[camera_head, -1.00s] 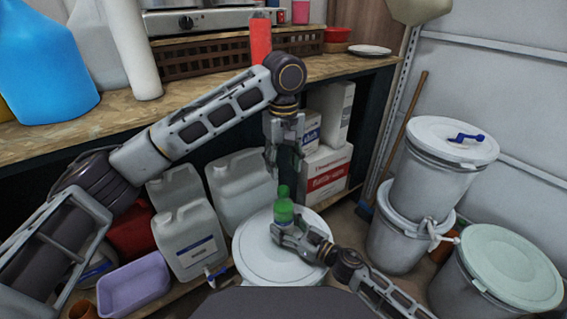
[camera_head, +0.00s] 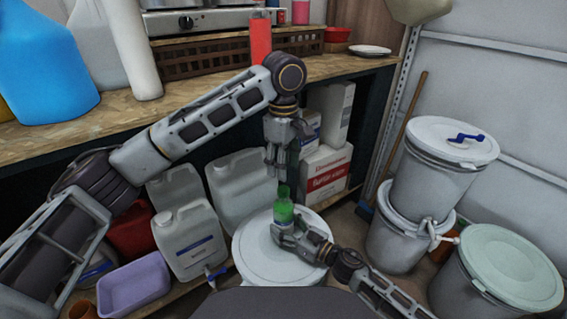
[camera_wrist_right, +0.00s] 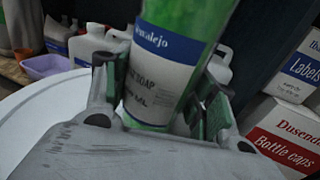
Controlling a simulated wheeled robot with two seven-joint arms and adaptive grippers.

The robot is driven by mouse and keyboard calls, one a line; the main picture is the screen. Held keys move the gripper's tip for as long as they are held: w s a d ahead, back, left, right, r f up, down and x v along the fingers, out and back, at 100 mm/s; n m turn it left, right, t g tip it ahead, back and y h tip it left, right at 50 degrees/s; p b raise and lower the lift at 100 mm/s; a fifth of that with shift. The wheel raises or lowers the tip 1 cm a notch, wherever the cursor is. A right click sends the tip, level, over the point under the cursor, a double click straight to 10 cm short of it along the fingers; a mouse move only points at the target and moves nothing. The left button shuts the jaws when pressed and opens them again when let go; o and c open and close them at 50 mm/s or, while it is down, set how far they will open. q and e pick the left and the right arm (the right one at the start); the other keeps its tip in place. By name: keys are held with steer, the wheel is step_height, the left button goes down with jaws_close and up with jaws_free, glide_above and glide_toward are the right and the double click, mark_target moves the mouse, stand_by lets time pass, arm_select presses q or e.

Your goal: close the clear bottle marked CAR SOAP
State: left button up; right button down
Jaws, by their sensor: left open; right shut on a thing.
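The clear bottle (camera_head: 283,212) with green liquid stands roughly upright over the white drum lid (camera_head: 262,262). In the right wrist view the bottle (camera_wrist_right: 168,55) has a blue and white label with "SOAP" partly readable. My right gripper (camera_head: 285,230) is shut on its lower part; its pads press both sides in the wrist view (camera_wrist_right: 160,100). My left gripper (camera_head: 279,176) points down from above, open, with its fingertips at the bottle's top. The fingers partly hide the neck, and I cannot tell whether a cap is on it. The bottle top is outside the wrist view.
White jugs (camera_head: 188,240) and a purple tub (camera_head: 134,285) stand left on the lower shelf. Boxes (camera_head: 326,172) stand behind. White buckets (camera_head: 440,165) are stacked at right. The workbench (camera_head: 200,97) edge runs behind my left arm.

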mark_target(283, 189)
arm_select(q)
steer(key=shift+f, duration=0.1)
steer(key=shift+f, duration=3.9)
jaws_close()
steer(key=shift+m, duration=0.3)
